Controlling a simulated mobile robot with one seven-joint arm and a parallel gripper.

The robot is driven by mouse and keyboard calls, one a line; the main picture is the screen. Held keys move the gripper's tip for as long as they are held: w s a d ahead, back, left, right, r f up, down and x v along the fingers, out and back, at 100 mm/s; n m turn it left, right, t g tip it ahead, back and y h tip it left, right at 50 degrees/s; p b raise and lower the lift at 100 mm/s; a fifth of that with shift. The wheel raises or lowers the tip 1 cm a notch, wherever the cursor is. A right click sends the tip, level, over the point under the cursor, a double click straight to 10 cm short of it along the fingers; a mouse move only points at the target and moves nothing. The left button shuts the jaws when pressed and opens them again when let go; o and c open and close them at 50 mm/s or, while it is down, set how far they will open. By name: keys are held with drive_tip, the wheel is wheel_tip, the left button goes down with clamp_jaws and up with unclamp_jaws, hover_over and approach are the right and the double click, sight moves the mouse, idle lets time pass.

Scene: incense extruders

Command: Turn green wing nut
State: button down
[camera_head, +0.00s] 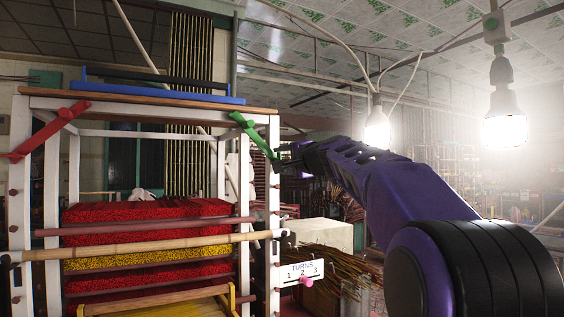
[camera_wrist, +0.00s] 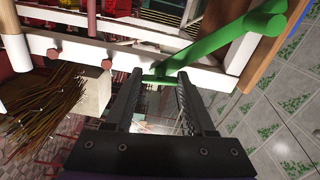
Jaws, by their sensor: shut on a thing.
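The green wing nut (camera_head: 252,132) is a long green bar on the upper right post of the white frame (camera_head: 272,190). It slants down to the right, and my gripper (camera_head: 282,157) is at its lower right end. In the wrist view the green wing nut (camera_wrist: 228,38) runs diagonally from a thick round knob at upper right to my gripper (camera_wrist: 160,77). The fingers are some way apart, with the lower green end between their tips. My gripper is shut on that end. Part of that end is hidden by the fingers.
A red wing nut (camera_head: 43,133) sits on the upper left post. A blue bar (camera_head: 158,97) lies on top of the frame. A sign reading TURNS 1 2 3 (camera_head: 302,271) with a pink peg hangs at lower right. A bamboo pole (camera_head: 140,246) crosses the front. Brown sticks (camera_head: 330,262) lie beside a pale block.

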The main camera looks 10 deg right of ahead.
idle(0.4)
drive_tip(key=shift+c, duration=1.2)
unclamp_jaws()
drive_tip(key=shift+s, duration=0.1)
